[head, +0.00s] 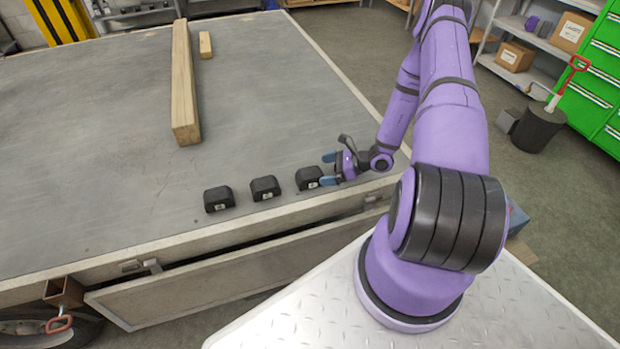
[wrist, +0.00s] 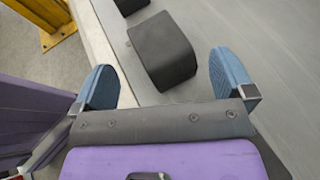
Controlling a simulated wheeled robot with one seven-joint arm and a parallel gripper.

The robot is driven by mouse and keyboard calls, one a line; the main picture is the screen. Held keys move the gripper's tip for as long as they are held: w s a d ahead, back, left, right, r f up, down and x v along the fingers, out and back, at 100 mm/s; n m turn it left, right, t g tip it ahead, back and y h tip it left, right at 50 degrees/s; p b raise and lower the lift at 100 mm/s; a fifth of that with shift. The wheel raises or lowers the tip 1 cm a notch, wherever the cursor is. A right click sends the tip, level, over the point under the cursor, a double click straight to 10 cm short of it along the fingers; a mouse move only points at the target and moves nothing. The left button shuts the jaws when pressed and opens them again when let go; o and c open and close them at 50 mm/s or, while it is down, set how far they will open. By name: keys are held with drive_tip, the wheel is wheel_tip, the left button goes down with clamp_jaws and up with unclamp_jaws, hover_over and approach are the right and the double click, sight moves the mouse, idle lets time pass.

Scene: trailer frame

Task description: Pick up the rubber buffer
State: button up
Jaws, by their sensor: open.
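Three black rubber buffers sit in a row on the grey trailer bed near its front edge: a left one (head: 218,199), a middle one (head: 265,188) and a right one (head: 308,178). My gripper (head: 328,170) is open beside the right buffer, low over the bed. In the wrist view the blue fingertips (wrist: 166,85) are spread wide, with the nearest buffer (wrist: 162,50) just ahead of and between them. No contact with it shows. Part of another buffer (wrist: 130,5) shows at the top of the wrist view.
A long wooden beam (head: 184,90) and a short wood block (head: 205,45) lie farther back on the trailer bed (head: 90,150). The bed's raised front edge (head: 200,238) runs close beside the buffers.

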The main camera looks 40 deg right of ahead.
sight(313, 172)
drive_tip(key=shift+x, duration=2.75)
drive_tip(key=c, duration=1.7)
